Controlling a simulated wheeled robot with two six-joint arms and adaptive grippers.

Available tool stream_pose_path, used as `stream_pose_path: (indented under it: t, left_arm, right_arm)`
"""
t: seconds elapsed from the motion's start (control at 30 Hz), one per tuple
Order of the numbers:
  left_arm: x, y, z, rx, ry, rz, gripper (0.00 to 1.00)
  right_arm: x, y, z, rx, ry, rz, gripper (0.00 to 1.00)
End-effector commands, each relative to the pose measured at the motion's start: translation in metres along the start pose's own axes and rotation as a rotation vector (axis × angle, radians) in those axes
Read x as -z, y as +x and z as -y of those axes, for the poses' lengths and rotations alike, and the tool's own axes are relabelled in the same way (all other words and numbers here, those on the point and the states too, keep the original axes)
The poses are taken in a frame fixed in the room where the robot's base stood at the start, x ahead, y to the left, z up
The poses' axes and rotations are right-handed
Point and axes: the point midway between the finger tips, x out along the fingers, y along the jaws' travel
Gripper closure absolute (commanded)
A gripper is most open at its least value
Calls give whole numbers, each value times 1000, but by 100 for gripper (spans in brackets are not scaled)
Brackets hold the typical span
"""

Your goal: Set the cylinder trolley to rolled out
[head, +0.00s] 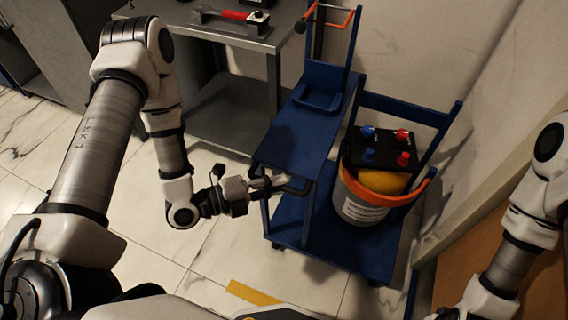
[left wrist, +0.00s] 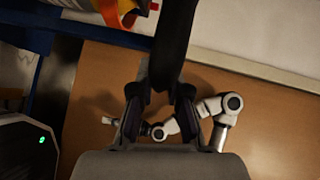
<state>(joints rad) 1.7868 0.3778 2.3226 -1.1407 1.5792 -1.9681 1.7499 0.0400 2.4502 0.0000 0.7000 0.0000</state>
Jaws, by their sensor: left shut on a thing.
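The blue trolley (head: 300,135) stands right of the middle in the head view, with a lower deck, a narrow raised shelf and upright frames. A dark bar handle (head: 298,187) is at the near end of its raised shelf. My left gripper (head: 278,184) is shut on this handle. In the left wrist view the dark handle (left wrist: 175,45) runs between my left fingers (left wrist: 160,100). No gas cylinder is clearly visible on the trolley. My right arm enters the head view at the right.
An orange-rimmed bucket (head: 360,208) stands on the trolley, with a yellow object and a black box (head: 385,150) with red and blue knobs. A grey bench (head: 225,110) stands behind. A yellow strip (head: 253,292) lies on the tiles. A wall is at the right.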

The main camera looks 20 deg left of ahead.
Motion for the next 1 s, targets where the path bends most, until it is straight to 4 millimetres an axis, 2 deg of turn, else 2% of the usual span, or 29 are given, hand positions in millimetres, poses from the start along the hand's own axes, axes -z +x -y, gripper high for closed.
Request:
stream_pose_path:
  t: [0.3,0.5,0.7,1.0]
  left_arm:
    - [58,-58,-14,-7,-11,-1,100]
    - [89,-88,-23,-5,-7,-2,100]
    - [108,-107,-29,-2,-4,-1,100]
    - [116,-115,-32,1,-1,-1,100]
  right_arm:
    - [0,-24,0,0,0,-1,100]
    - [0,-35,0,0,0,0,100]
    - [0,-42,0,0,0,0,100]
    - [0,-45,0,0,0,0,100]
